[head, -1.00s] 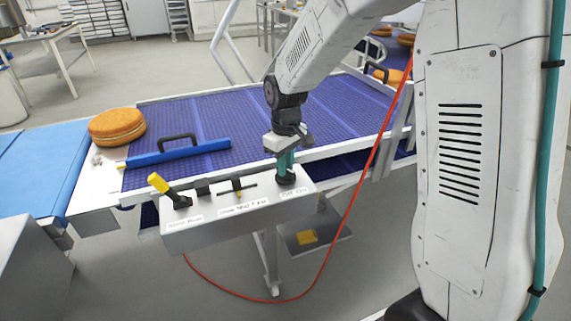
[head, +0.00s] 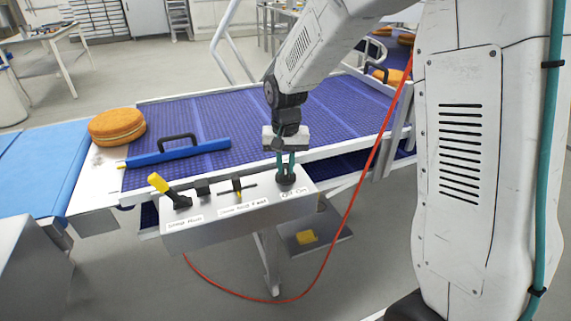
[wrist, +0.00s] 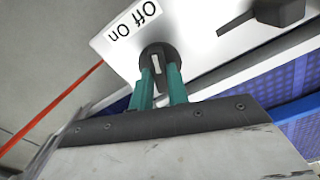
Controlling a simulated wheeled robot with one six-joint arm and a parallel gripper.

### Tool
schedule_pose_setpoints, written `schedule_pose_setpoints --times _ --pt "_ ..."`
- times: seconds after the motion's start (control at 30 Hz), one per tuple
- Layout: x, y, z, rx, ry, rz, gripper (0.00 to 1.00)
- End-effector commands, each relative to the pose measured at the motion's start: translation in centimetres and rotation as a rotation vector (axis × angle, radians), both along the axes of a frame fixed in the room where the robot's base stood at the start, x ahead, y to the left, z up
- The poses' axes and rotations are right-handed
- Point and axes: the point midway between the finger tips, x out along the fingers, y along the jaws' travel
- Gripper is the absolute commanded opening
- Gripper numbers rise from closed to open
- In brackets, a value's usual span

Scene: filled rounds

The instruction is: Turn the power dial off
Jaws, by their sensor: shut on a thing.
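The power dial (head: 286,181) is a dark round knob at the right end of the grey control box, behind the label "Off On" (head: 294,192). In the wrist view the dial (wrist: 150,52) carries a white mark, and the label (wrist: 132,20) appears upside down beside it. My gripper (head: 286,173) points down from above with its two teal fingers closed on the dial. In the wrist view the fingers (wrist: 158,72) lie on either side of the dial's grip and partly cover it. Which word the mark points to is hard to tell.
The control box (head: 215,232) also bears a yellow-handled lever (head: 158,183) at left and a speed slider (head: 237,186) in the middle. Behind it runs a blue conveyor (head: 190,120) with a blue handled bar (head: 178,152). A red cable (head: 350,210) hangs at right.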

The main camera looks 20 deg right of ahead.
Motion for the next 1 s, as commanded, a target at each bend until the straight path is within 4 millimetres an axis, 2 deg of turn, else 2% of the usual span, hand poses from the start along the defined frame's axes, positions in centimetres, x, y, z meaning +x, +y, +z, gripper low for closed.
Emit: schedule_pose_setpoints --times 0.33,0.9,0.93,1.0 --pt "0.0 0.06 0.04 0.001 0.0 -0.152 0.0" --pt "0.01 0.07 0.05 0.001 0.0 -0.184 0.0" --pt "0.01 0.08 0.05 0.001 0.0 -0.184 0.22" --pt "0.02 0.07 0.04 0.001 0.0 -0.183 0.38"
